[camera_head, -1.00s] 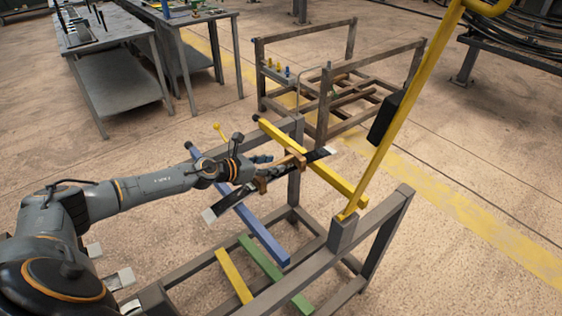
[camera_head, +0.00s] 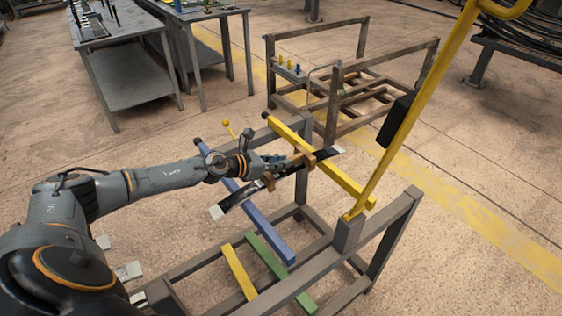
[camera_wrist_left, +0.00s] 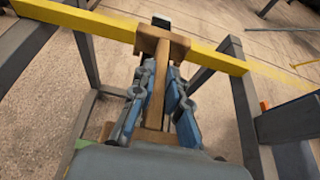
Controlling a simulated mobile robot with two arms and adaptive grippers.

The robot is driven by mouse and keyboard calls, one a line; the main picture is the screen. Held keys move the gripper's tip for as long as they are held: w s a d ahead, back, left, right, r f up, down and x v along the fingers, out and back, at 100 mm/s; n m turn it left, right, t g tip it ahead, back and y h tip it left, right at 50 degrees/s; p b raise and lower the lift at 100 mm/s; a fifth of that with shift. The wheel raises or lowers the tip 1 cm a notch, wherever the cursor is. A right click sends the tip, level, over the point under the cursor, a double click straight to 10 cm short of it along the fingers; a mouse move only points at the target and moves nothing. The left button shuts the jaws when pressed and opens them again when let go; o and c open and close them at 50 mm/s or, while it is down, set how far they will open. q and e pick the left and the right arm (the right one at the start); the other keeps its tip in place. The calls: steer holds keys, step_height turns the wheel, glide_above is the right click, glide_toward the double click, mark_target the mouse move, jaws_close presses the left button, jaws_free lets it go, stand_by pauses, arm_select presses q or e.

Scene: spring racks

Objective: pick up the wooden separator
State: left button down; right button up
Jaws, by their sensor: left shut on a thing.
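The wooden separator (camera_head: 303,158) is a brown piece with a wide crosspiece and a straight stem. It rests at the yellow bar (camera_head: 325,165) of the rack, close to a long dark strip with light ends (camera_head: 232,202). In the left wrist view, the separator's stem (camera_wrist_left: 155,98) runs between the blue-padded fingers and its crosspiece lies against the yellow bar (camera_wrist_left: 215,55). My left gripper (camera_head: 284,163) is shut on the separator; its fingertips also show in the left wrist view (camera_wrist_left: 160,85). Its fingers partly hide the separator. My right gripper is out of view.
The grey rack frame (camera_head: 388,232) has a blue bar (camera_head: 262,226), with lower yellow and green bars. A slanted yellow post (camera_head: 425,95) rises at the right. A brown rack (camera_head: 335,105) stands behind, and grey tables (camera_head: 125,80) stand at back left. Open floor surrounds the rack.

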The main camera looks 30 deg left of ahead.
arm_select(q)
steer(key=r, duration=0.3)
steer(key=shift+a+p, duration=0.3)
steer(key=shift+a, duration=0.1)
steer(key=s+a+r+b, duration=0.3)
steer(key=a+r+b, duration=0.3)
steer(key=a+r, duration=0.3)
steer(key=shift+s+a+r, duration=0.2)
steer(key=shift+a+r, duration=0.05)
steer(key=shift+a, duration=1.7)
